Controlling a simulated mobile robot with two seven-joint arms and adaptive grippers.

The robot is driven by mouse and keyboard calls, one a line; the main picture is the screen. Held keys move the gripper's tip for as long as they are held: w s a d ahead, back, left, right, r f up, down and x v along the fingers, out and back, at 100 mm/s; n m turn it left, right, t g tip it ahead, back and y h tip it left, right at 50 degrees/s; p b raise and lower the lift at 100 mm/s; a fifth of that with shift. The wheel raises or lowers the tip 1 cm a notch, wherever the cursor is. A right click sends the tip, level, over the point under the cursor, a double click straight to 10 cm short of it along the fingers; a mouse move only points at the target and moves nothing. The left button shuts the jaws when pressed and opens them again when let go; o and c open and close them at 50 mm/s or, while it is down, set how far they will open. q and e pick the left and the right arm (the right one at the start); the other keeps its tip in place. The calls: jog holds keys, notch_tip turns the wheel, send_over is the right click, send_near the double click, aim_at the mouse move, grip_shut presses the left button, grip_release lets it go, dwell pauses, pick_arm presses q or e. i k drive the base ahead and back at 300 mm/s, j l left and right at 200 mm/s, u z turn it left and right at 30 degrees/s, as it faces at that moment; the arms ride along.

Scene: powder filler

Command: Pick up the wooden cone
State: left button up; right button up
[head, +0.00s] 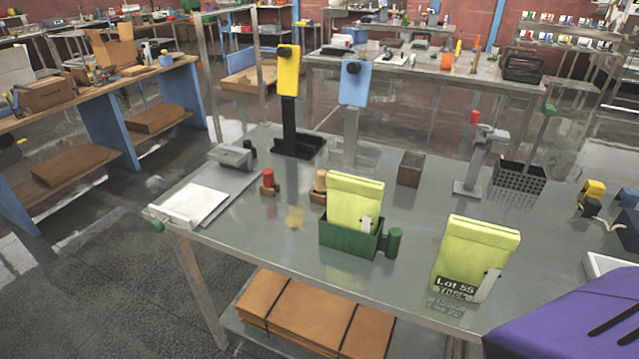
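I cannot clearly make out a wooden cone. The closest match is a small tan wooden piece (320,181) on a brown base, near the middle of the metal table (285,237). It stands just behind and left of a yellow-green bag in a green box, which hides part of it. Its exact shape is too small to tell. Neither of my grippers is in view.
A red-topped piece (268,180) stands left of the tan one. The green box (345,238) holds one bag; another bag (474,255) stands to its right. Yellow (289,70) and blue (355,83) upright devices stand behind. A purple shape (575,315) covers the lower right corner.

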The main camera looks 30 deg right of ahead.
aim_at(320, 188)
jog(key=i+j+z, duration=0.1)
jog(key=z, duration=0.95)
jog(key=j+z, duration=0.8)
jog(key=j, duration=0.2)
jog(key=k+j+z, duration=0.1)
jog(key=j, duration=0.25)
jog(key=j+z, duration=0.15)
jog(key=j, duration=0.2)
jog(key=k+j+z, duration=0.1)
jog(key=k+j, duration=0.15)
jog(key=j, duration=0.25)
jog(key=k+j+z, duration=0.1)
jog(key=j, duration=0.3)
jog(key=k+j, duration=0.15)
jog(key=j, duration=0.25)
